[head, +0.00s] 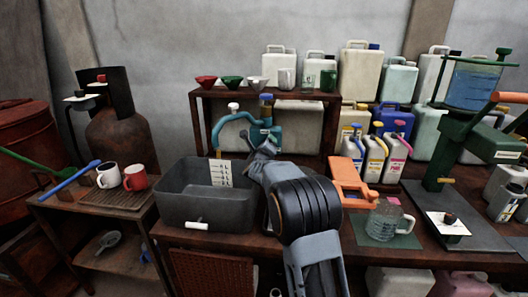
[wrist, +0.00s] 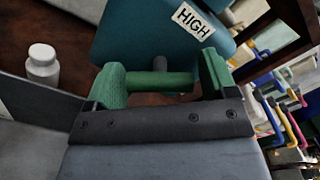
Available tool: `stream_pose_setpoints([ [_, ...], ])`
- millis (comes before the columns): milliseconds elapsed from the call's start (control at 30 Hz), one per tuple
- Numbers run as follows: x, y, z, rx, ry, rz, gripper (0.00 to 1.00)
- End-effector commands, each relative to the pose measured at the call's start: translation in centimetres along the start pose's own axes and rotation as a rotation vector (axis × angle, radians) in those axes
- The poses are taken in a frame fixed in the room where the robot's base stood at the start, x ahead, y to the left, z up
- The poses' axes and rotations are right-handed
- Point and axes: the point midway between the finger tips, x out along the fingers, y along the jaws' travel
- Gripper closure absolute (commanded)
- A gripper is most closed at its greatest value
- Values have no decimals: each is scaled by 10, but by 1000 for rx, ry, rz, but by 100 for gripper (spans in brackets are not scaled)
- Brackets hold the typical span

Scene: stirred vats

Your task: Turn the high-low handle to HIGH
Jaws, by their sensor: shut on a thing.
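The teal unit (head: 262,133) stands on the bench behind the grey tub; its body (wrist: 140,35) fills the top of the wrist view. A white HIGH label (wrist: 193,20) is on it. A green crossbar handle (wrist: 160,81) on a short grey stem sits below and left of this label. My gripper (wrist: 160,82) is shut on the handle, with one finger at each side of the bar. In the head view my gripper (head: 262,149) is small and partly hidden by my wrist. No LOW label shows in the wrist view.
A grey tub (head: 205,205) with a measuring scale is left of my arm. An orange tool (head: 352,180) and a glass jug (head: 384,222) are to the right. Several bottles and jugs crowd behind. A white bottle-shaped thing (wrist: 43,66) is left of my gripper.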

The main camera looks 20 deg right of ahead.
Motion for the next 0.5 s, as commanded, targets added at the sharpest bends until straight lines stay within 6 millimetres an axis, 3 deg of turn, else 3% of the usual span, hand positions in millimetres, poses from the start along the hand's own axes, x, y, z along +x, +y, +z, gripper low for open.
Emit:
stream_pose_setpoints([
  [500, 0, 1, 0, -489, 0, 2, 45],
])
